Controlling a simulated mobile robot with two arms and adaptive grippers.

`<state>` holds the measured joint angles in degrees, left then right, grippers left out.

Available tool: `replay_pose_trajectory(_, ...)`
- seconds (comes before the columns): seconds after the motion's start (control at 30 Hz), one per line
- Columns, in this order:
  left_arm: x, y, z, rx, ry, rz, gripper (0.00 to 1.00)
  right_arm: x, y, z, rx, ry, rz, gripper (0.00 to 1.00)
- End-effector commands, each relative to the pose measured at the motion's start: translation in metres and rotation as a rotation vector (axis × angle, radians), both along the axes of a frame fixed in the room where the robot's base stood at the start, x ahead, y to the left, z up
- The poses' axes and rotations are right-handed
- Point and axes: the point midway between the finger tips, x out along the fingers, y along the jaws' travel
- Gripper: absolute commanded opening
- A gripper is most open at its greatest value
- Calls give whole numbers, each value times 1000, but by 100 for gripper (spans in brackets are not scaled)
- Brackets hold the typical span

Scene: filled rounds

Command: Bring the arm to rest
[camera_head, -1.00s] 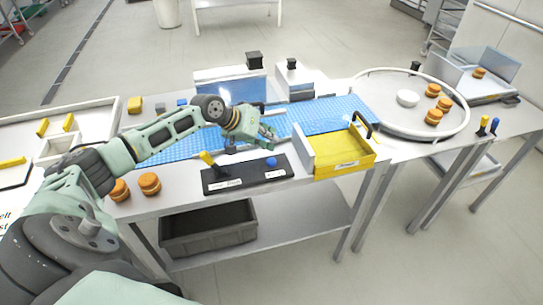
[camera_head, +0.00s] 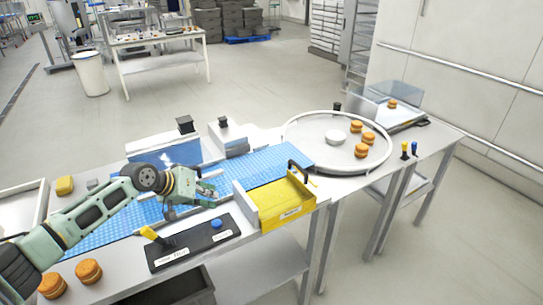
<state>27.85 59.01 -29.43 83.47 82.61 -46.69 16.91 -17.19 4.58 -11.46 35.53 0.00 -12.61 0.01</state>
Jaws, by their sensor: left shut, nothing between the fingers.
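My left arm reaches in from the lower left of the head view. My left gripper (camera_head: 207,196) is shut and empty. It shows over the blue belt (camera_head: 265,164), behind the black control panel (camera_head: 190,242) with its yellow lever (camera_head: 154,236) and blue button (camera_head: 216,224). It is left of the yellow tray (camera_head: 283,204). I cannot tell its exact height above the belt. My right gripper is not in view.
Two filled rounds (camera_head: 88,271) sit at the table's front left. A grey bin (camera_head: 165,290) is below. A low white-framed box (camera_head: 20,207) stands at left.

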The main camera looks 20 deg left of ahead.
Motion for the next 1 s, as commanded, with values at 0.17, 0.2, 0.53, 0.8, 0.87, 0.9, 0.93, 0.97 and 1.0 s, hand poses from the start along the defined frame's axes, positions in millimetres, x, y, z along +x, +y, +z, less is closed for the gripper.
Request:
replay_pose_trajectory(0.17, -7, -15, -11, 10, 14, -34, 0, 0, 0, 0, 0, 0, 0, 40)
replay_pose_trajectory(0.2, -13, -25, -20, 19, 24, -59, 0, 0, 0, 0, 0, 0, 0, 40)
replay_pose_trajectory(0.53, -147, -188, -123, 199, 110, -460, 0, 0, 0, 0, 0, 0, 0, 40)
replay_pose_trajectory(0.8, -254, -233, -131, 385, 129, -528, 0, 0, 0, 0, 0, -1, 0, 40)
replay_pose_trajectory(0.87, -268, -231, -129, 412, 142, -512, 0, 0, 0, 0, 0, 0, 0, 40)
replay_pose_trajectory(0.9, -276, -229, -127, 430, 153, -500, 0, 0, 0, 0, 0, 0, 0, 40)
replay_pose_trajectory(0.93, -282, -227, -125, 442, 160, -491, 0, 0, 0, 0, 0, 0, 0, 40)
replay_pose_trajectory(0.97, -288, -224, -124, 453, 168, -480, 0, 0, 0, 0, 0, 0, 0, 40)
replay_pose_trajectory(1.0, -296, -221, -122, 469, 182, -466, 0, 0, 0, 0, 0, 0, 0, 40)
